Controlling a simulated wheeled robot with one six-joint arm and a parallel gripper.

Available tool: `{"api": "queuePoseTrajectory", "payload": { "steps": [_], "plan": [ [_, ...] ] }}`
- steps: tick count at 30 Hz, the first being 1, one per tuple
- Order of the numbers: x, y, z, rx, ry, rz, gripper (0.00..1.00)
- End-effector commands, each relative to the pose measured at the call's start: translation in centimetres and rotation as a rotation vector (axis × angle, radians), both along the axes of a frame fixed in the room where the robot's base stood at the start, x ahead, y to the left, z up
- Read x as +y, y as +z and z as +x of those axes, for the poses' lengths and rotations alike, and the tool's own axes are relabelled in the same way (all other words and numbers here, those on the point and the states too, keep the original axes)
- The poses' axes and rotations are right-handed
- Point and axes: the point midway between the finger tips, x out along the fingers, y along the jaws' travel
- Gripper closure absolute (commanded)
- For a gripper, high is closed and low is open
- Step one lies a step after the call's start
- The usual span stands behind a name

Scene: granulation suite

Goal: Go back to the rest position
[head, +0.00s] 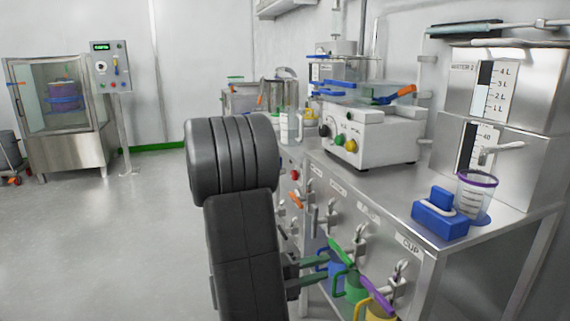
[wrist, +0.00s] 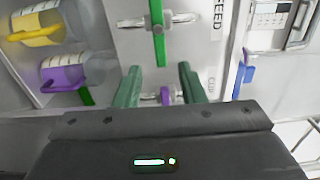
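My gripper (head: 316,270) is stretched out to the front of the steel bench, low beside the hanging jugs in the head view. In the wrist view, its two green fingers (wrist: 160,84) are spread apart with clear space between them. A small valve with a purple handle (wrist: 165,95) shows in the gap between the fingers, with room on both sides. No held thing shows. My dark arm covers part of the bench front in the head view. How far the fingertips are from the panel is hard to tell.
The steel bench (head: 345,188) has several valves on its front panel. Blue, green (head: 355,287) and yellow jugs hang or stand below it. A green valve handle (wrist: 158,35) is beyond the fingers. A blue holder (head: 440,215) and clear cup (head: 477,192) stand on top.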

Motion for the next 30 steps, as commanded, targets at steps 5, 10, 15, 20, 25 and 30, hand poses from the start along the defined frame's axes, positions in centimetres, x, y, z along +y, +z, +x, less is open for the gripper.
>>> {"api": "queuePoseTrajectory", "payload": {
  "steps": [5,10,15,20,25,30],
  "plan": [
    [2.7,0.1,-0.9,0.001,0.005,0.001,0.64],
    [4.9,0.1,-1.7,0.001,0.004,0.001,0.64],
    [3.8,-0.2,-1.5,-0.001,-0.005,0.001,0.64],
    [1.6,-0.2,-0.7,-0.002,-0.005,0.002,0.64],
    [-1.0,-0.2,0.2,-0.002,-0.005,0.001,0.64],
    [-3.5,-0.2,1.2,-0.002,-0.005,0.001,0.64]
  ]
}}
